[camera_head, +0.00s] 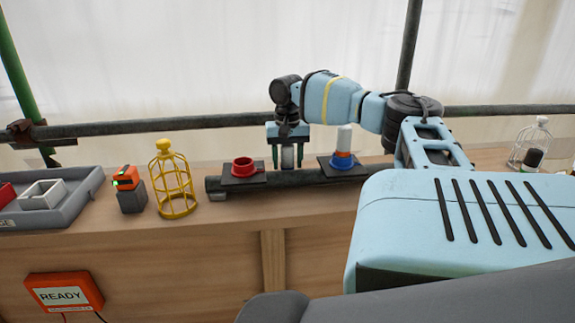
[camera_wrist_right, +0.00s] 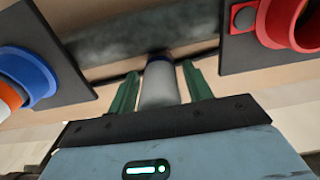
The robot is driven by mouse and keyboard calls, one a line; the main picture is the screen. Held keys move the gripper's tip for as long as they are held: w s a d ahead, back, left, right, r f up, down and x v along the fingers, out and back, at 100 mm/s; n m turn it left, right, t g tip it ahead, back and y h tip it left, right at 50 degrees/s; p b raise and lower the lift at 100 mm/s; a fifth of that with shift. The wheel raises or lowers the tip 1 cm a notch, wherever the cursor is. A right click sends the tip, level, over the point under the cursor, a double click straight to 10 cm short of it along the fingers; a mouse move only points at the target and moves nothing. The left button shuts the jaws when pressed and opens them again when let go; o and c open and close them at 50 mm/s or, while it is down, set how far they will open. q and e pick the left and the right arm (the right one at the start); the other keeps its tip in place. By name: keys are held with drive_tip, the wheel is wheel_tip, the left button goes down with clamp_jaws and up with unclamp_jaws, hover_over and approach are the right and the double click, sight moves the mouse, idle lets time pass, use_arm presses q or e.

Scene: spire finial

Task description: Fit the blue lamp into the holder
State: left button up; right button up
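The blue lamp, a pale cylinder with a dark blue band at its far end (camera_wrist_right: 159,82), is between the fingers of my right gripper (camera_head: 287,158). A narrow gap shows on each side of it, so the fingers look open around it. Its blue end is at the dark bar (camera_head: 310,178); contact is unclear. The blue ring-shaped holder (camera_head: 341,162) is on a dark plate to the right. A white lamp with an orange band (camera_head: 344,138) stands in it. The red holder (camera_head: 243,167), to the left, looks empty. My left gripper is not in view.
A yellow cage (camera_head: 172,183) and an orange-topped grey block (camera_head: 129,192) stand left of the holders. A grey tray (camera_head: 75,206) is farther left. A clear cage (camera_head: 531,143) stands far right. A horizontal rail (camera_head: 190,122) runs behind the bench.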

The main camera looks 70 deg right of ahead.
drive_tip(key=c, duration=0.9)
wheel_tip(320, 180, up, 10)
drive_tip(key=shift+p, duration=0.35)
